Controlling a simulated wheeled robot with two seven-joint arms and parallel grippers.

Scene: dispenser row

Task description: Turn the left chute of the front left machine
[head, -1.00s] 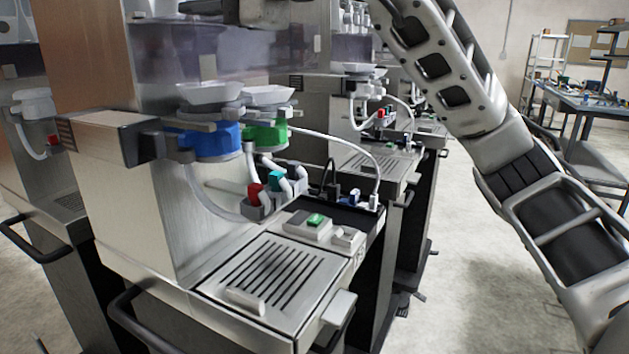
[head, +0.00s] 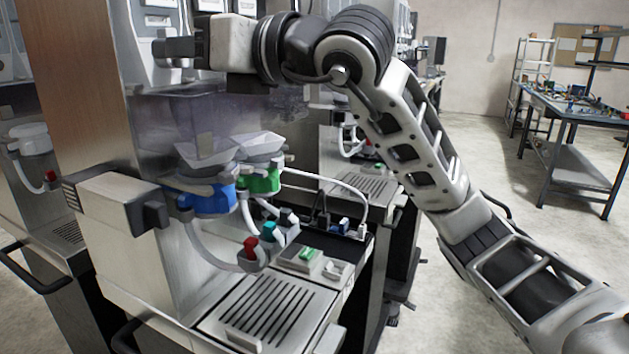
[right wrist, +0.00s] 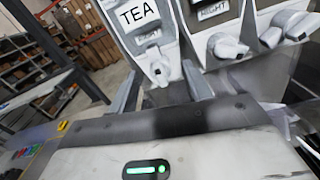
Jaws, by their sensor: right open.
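The front left machine (head: 150,230) fills the left foreground in the head view. Grey-white dispensers with labels hang at its top, one with a chute (head: 158,20) near the top edge. My right gripper (head: 172,48) points left just below and in front of it. In the right wrist view a dispenser labelled TEA (right wrist: 140,14) has a white chute (right wrist: 159,66) between the two spread fingers of my right gripper (right wrist: 160,75). The fingers are open; whether they touch the chute I cannot tell. Another dispenser to its right is labelled RIGHT (right wrist: 212,12). My left gripper is not in view.
Below my gripper are a blue-collared funnel (head: 208,200) and a green-collared funnel (head: 262,180), with hoses and a slotted drip tray (head: 265,305). More machines stand behind. A workbench (head: 580,100) is at the far right, with clear floor before it.

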